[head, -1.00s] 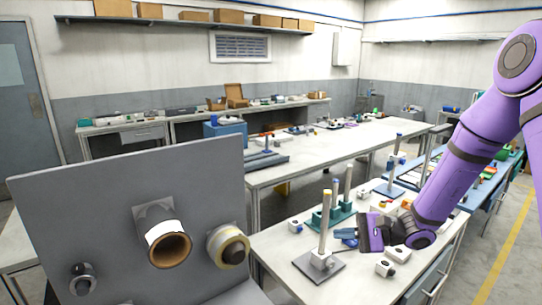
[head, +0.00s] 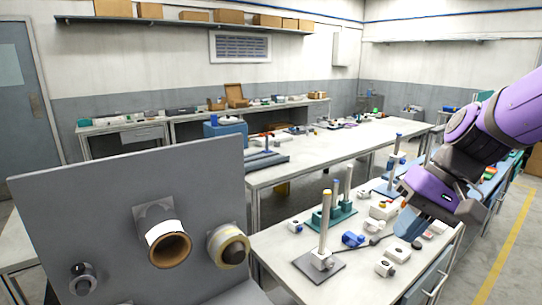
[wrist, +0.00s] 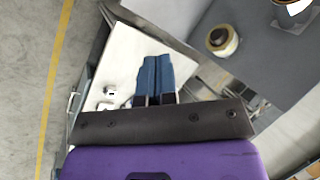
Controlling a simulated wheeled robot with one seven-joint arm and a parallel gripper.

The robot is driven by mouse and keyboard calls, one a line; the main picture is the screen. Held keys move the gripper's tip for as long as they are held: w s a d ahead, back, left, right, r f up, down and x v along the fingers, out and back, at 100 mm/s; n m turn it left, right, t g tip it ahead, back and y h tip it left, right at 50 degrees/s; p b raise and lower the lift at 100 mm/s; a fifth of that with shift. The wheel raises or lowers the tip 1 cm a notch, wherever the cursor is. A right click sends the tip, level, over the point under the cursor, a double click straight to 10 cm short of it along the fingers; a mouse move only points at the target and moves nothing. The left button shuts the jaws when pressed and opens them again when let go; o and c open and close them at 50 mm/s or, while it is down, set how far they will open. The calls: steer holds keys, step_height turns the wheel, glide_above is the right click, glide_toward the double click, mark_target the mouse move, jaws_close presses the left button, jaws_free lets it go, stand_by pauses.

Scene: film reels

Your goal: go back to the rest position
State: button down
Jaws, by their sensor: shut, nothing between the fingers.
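My purple gripper (head: 408,226) is at the right of the head view, raised above the near workbench and tilted downward. It is apart from the items on the bench. In the wrist view its two blue fingers (wrist: 155,76) lie side by side, shut, with nothing held between them. My forearm comes in from the right edge of the head view.
A grey upright panel (head: 110,195) at the front left carries a brown-cored roll (head: 170,248) and a yellowish roll (head: 229,247). The near bench (head: 290,262) holds upright posts (head: 325,225), a blue item (head: 352,240) and small white blocks. Open floor lies at the right.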

steer(key=s+d+r+n+t+h, duration=0.1)
steer(key=s+d+r+t+h, duration=0.4)
steer(key=s+d+r, duration=0.2)
steer(key=shift+s+d+r+t+h, duration=0.15)
steer(key=shift+s+d+t+h, duration=0.25)
steer(key=shift+s, duration=0.5)
